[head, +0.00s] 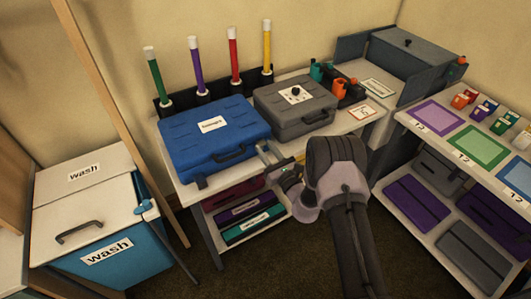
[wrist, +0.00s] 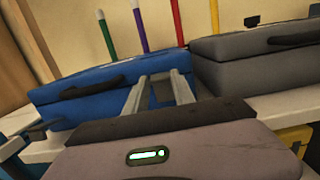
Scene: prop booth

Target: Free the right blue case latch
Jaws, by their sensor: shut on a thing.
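The blue case (head: 190,140) lies closed on the white table, with a white label on its lid and a dark handle on its front. It also shows in the wrist view (wrist: 75,105). My gripper (head: 266,151) is at the right end of the case's front. Its two grey fingers, also in the wrist view (wrist: 158,90), are shut on the right latch, which they mostly hide. I cannot tell from the frames whether that latch is fastened.
A grey case (head: 290,105) stands close to the right of the blue case. Several coloured tubes (head: 197,70) stand upright behind. A shelf under the table (head: 330,133) holds flat cases. A blue wash bin (head: 105,250) stands at left, and a shelf unit at right.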

